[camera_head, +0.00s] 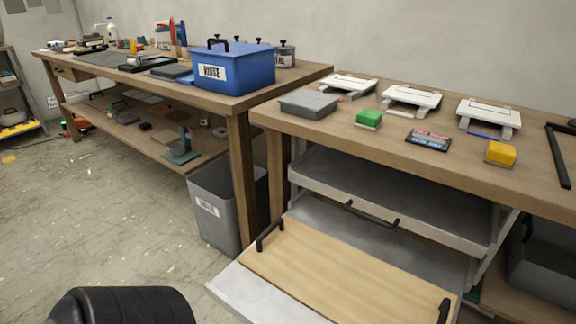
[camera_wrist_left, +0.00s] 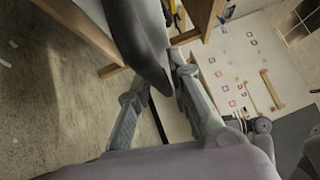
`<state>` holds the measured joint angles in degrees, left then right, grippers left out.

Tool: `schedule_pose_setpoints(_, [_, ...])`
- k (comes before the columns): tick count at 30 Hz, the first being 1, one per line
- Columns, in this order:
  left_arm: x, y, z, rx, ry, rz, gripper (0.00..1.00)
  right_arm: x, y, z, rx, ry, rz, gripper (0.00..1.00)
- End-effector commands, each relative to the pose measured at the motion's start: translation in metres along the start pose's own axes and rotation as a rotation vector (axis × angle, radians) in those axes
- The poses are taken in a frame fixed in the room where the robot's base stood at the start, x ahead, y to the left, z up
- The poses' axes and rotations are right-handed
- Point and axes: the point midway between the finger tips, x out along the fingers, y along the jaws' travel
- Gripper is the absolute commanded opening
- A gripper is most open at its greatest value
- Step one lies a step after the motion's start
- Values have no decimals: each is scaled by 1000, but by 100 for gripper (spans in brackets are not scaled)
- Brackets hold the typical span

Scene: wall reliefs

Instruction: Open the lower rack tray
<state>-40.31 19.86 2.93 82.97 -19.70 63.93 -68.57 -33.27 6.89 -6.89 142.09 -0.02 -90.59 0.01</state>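Below the right workbench is a rack. Its upper tray (camera_head: 395,192) is grey-white and sits under the bench top, with a black handle (camera_head: 372,215) at its front. The lower tray (camera_head: 233,287) stands out beyond the upper one toward me. A light wooden board (camera_head: 345,275) with a black handle at each end lies on it. The lower tray's front edge runs out of the bottom of the picture. A dark rounded shape is close by there. My right gripper is not in view.
A grey waste bin (camera_head: 214,217) stands left of the lower tray. A blue rinse tub (camera_head: 234,68) is on the left bench. The right bench top (camera_head: 450,160) carries white stands, a grey box and coloured blocks. The floor (camera_head: 100,220) at left is clear.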

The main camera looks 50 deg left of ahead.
Motion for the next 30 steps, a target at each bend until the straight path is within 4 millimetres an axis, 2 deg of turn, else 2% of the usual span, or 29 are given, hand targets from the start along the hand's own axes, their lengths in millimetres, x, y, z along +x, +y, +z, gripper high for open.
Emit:
schedule_pose_setpoints(4, [0,-1,0,-1,0,-2,31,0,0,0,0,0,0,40])
schedule_pose_setpoints(12, [1,-1,0,-2,0,-4,31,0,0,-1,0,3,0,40])
schedule_pose_setpoints(16, [-6,0,0,-2,-1,-2,31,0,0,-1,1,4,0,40])
schedule_pose_setpoints(20, [-27,0,0,-3,-1,1,31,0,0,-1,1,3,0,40])
schedule_pose_setpoints(30, [-97,0,0,-2,-1,0,31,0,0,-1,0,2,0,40])
